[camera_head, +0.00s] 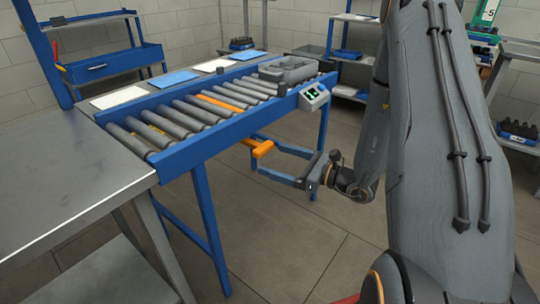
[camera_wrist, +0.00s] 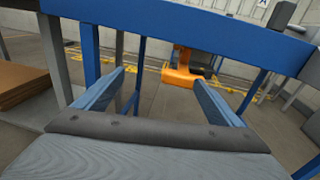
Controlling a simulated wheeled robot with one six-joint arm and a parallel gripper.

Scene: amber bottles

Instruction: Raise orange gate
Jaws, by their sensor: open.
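An orange bar (camera_head: 220,104), which looks like the gate, lies low between the rollers of the conveyor. An orange handle (camera_head: 262,147) sticks out below the conveyor's blue side rail, and it also shows in the wrist view (camera_wrist: 182,76). My gripper (camera_head: 254,153) is open, with its two blue fingers spread just under the rail and its tips at the handle. In the wrist view my gripper (camera_wrist: 158,76) has the handle between its fingertips, nearer the right finger. I cannot tell whether a finger touches it. The link from handle to bar is hidden by the rail.
The blue side rail (camera_head: 200,140) runs close above my gripper. A grey crate (camera_head: 290,68) sits on the rollers' far end, by a small control box (camera_head: 314,96). A metal table (camera_head: 60,170) stands at left. The floor below is open.

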